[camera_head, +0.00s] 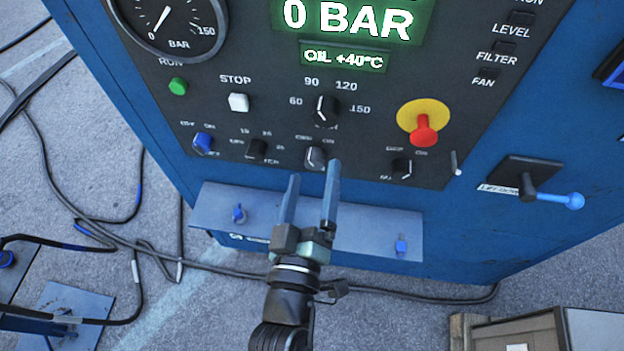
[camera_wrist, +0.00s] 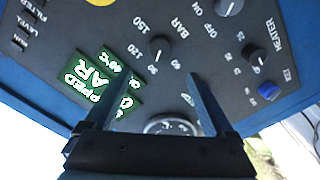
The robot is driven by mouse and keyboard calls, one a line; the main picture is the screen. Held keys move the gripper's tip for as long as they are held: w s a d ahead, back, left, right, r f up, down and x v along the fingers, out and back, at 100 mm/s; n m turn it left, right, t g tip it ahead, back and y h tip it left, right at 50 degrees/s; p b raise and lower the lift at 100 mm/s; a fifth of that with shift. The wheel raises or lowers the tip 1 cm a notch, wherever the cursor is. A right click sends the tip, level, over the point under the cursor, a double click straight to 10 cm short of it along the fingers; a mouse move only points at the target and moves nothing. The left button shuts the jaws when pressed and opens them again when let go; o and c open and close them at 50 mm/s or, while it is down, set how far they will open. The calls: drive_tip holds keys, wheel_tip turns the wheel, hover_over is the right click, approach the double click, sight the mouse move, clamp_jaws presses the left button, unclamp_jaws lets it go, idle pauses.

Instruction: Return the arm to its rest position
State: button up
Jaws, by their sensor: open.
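My arm reaches up from the bottom of the head view toward a dark control panel (camera_head: 270,150) on a blue machine (camera_head: 540,220). My gripper (camera_head: 314,172) is open, and its two blue fingers point at the lower part of the panel. A small dark knob (camera_head: 316,157) shows just past the fingertips, with nothing seen held between them. In the wrist view my gripper (camera_wrist: 150,85) has its fingers spread apart, with the tilted panel behind. A round part (camera_wrist: 170,125) shows between the fingers, partly hidden by the gripper body.
A blue ledge (camera_head: 370,225) with small blue fittings lies under the fingers. A red stop button (camera_head: 424,130) and a blue-tipped lever (camera_head: 560,199) stick out at right. Cables (camera_head: 120,240) lie on the floor at left. A crate (camera_head: 510,332) stands at lower right.

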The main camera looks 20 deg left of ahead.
drive_tip(key=w+d+r+m+t+h, duration=0.1)
drive_tip(key=w+d+r+m+t, duration=0.15)
drive_tip(key=r, duration=0.65)
drive_tip(key=w+d+r+m+t+h, duration=0.1)
drive_tip(key=w+d+r+m+h, duration=0.15)
drive_tip(key=r, duration=0.65)
drive_tip(key=w+d+r+m+t+h, duration=0.1)
drive_tip(key=w+d+r+m+t, duration=0.15)
drive_tip(key=r, duration=0.75)
drive_tip(key=s+d+r+m+t, duration=0.2)
drive_tip(key=s+r, duration=0.1)
drive_tip(key=r, duration=0.7)
drive_tip(key=s+d+r+m+t, duration=0.2)
drive_tip(key=s+d+r, duration=0.1)
drive_tip(key=r, duration=0.7)
drive_tip(key=shift+s+d+r, duration=0.15)
drive_tip(key=shift+s+r, duration=0.25)
drive_tip(key=shift+s, duration=0.3)
drive_tip(key=shift+h, duration=0.25)
